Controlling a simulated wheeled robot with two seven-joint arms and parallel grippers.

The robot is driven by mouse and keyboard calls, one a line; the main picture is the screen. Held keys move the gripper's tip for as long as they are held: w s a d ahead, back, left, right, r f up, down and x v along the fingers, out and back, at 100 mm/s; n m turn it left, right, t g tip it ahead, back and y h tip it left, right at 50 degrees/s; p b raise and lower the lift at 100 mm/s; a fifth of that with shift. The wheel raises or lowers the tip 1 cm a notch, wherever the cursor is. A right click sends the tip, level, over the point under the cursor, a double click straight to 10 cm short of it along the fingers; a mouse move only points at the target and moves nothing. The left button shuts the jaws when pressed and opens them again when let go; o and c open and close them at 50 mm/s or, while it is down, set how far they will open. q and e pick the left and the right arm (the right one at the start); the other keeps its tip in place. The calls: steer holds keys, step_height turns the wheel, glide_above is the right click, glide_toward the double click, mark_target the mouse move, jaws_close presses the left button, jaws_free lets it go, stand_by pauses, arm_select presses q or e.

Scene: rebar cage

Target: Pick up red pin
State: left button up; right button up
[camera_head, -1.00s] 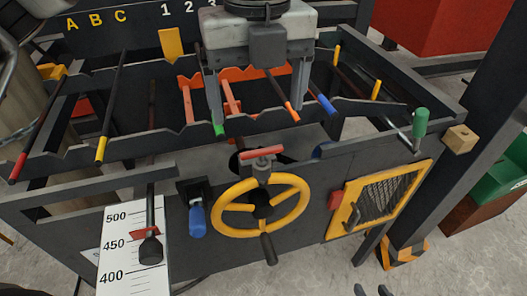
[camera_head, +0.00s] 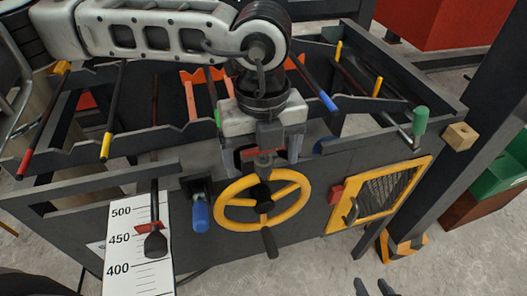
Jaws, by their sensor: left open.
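A small red bar, which seems to be the red pin (camera_head: 252,154), sits on the front panel just above the yellow handwheel (camera_head: 226,211). It is partly hidden by a grey block in front of it. My left gripper (camera_head: 265,155) reaches in from the upper left and points down over this spot. Its fingers are open, one on each side of the red bar. I cannot tell whether they touch it.
Red-tipped (camera_head: 25,163) and yellow-tipped (camera_head: 106,146) rods lie across the notched rails at left. A blue handle (camera_head: 200,216) hangs left of the wheel. A yellow-framed mesh door (camera_head: 385,193) is at right. Two dark tips at the bottom edge are unclear.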

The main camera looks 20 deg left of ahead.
arm_select(q)
steer(key=c, duration=1.1)
steer(key=shift+r, duration=0.15)
